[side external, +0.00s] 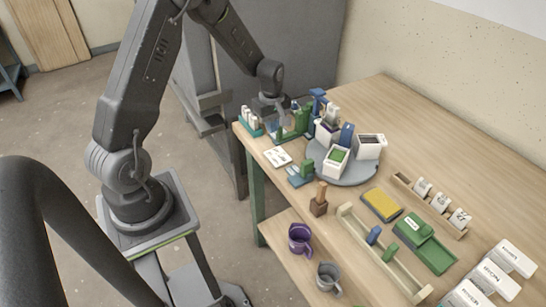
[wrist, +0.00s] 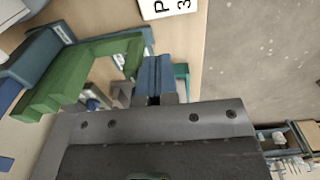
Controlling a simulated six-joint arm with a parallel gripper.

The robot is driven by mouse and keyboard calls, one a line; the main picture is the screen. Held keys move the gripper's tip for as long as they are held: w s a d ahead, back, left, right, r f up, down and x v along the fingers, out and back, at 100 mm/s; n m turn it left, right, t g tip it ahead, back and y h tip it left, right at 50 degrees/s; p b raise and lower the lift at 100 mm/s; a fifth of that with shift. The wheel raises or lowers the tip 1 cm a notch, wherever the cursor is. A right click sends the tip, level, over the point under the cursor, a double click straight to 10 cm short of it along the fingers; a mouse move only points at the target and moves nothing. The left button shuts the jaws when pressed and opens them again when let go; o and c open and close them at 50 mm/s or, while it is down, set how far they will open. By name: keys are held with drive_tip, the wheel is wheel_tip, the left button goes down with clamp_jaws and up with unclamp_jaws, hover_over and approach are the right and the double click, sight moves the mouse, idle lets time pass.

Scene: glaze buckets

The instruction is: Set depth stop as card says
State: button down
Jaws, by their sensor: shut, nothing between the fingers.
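A green frame-like stand (wrist: 75,75) with a blue upright part (wrist: 30,60) stands at the table's far left end. It also shows in the side view (side external: 301,119), partly behind my arm. A small blue block (wrist: 155,72) lies right at the front of my gripper (wrist: 154,99) in the wrist view; I cannot tell if they touch. My gripper (side external: 275,108) is shut and empty, low by the stand. A white card (side external: 277,157) lies on the table; the wrist view shows only its edge (wrist: 168,8) with "P" and "3". Which part is the depth stop is unclear.
A teal rack of white cylinders (side external: 251,121) stands left of my gripper. A grey turntable (side external: 352,178) carries several buckets close on the right. A wooden tray (side external: 350,213), yellow sponge (side external: 381,205) and green box (side external: 428,250) lie nearer. The back right tabletop is clear.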

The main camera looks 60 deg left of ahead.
drive_tip(key=shift+f, duration=0.3)
drive_tip(key=shift+w, duration=2.3)
wheel_tip(320, 180, up, 7)
drive_tip(key=shift+s, duration=0.3)
drive_tip(key=shift+r, duration=0.1)
